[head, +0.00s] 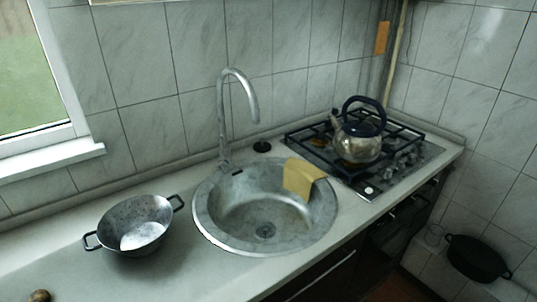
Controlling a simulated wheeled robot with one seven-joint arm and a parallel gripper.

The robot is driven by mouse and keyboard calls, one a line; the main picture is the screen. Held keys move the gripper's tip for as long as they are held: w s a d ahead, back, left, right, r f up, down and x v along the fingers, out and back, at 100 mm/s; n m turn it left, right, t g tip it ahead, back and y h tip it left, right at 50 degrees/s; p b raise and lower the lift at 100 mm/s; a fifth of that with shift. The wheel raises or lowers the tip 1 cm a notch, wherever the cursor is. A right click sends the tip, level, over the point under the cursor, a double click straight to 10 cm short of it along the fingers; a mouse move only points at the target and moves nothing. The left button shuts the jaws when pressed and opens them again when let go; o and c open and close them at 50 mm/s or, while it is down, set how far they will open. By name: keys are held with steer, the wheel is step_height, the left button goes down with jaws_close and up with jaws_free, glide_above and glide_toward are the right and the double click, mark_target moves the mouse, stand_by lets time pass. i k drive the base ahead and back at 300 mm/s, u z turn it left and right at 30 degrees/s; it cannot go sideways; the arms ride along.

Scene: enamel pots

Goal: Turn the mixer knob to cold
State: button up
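The mixer is a tall grey faucet (222,120) with a curved spout, standing at the back left rim of a round metal sink (210,226). Its spout arches to the right over the basin. A small part near the faucet's base (226,166) may be the knob, but it is too small and blurred to tell its shape or setting. A small dark spot sits on the rim just in front of the base. My gripper does not show in the head view.
A metal colander-like pan (135,224) with two handles stands left of the sink. A yellow cloth (301,178) hangs over the sink's right rim. A kettle (360,138) stands on the gas hob (410,166). A black pot (478,258) is low at the right.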

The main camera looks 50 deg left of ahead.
mark_target(223, 167)
steer(key=u, duration=0.8)
steer(key=i, duration=1)
steer(key=u, duration=0.95)
